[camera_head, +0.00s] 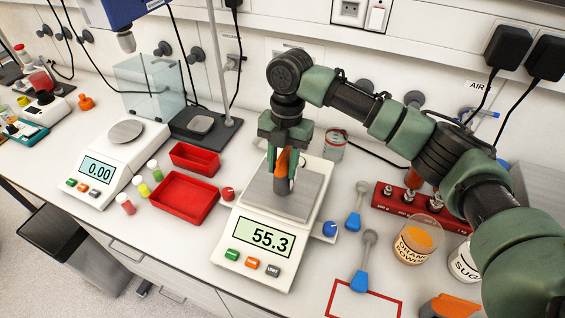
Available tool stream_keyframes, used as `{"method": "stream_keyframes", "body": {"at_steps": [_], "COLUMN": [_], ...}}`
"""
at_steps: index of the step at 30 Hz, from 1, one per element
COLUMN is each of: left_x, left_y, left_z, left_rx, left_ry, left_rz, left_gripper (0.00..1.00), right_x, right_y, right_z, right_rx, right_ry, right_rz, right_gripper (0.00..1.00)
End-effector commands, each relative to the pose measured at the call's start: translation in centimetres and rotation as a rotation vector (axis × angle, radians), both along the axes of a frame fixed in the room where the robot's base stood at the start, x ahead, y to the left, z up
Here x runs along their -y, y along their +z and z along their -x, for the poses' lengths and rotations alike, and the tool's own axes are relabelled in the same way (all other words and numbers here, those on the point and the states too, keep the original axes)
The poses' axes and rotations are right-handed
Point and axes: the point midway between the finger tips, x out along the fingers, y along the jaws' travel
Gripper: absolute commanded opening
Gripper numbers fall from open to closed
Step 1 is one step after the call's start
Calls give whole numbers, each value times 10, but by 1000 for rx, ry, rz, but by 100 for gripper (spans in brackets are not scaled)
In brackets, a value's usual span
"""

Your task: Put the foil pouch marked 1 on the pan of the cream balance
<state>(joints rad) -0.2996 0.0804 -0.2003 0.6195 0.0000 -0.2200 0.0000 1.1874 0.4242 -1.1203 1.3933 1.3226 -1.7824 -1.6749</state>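The cream balance (300,216) with a square grey pan stands in the middle of the bench, and its display reads 55.3. My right gripper (282,183) points down over this pan, with its fingertips at or close above the surface. It appears shut on an orange pouch (284,160), mostly hidden by the fingers; no number can be read on it. Another orange pouch-like item (450,306) lies at the bottom right, cut by the picture edge. My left gripper is not in view.
A white balance (112,168) with a round pan reads 0.00 at the left. Red trays (186,199) and small vials stand between the balances. Blue-handled scoops (362,270), a red weight rack (424,212), an orange-powder jar (414,245) and a red-outlined area (388,301) lie right.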

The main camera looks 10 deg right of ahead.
Motion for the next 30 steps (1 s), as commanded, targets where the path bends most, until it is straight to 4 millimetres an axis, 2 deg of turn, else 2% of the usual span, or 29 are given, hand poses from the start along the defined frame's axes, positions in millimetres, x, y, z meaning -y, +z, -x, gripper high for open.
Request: {"method": "stream_keyframes", "body": {"at_steps": [2,14,17,24,30], "left_x": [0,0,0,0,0], "left_y": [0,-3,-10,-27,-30], "left_z": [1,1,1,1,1], "left_rx": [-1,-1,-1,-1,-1], "left_ry": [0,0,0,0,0], "left_rz": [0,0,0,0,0], "left_gripper": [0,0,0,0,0], "right_x": [0,0,1,5,10], "right_y": [0,7,20,71,108], "right_z": [0,-1,-3,-10,-13], "right_rx": [0,2,4,5,2], "right_ry": [0,1,-1,-1,-1], "right_rz": [0,-1,-2,-2,0], "right_gripper": [53,53,53,53,53]}}
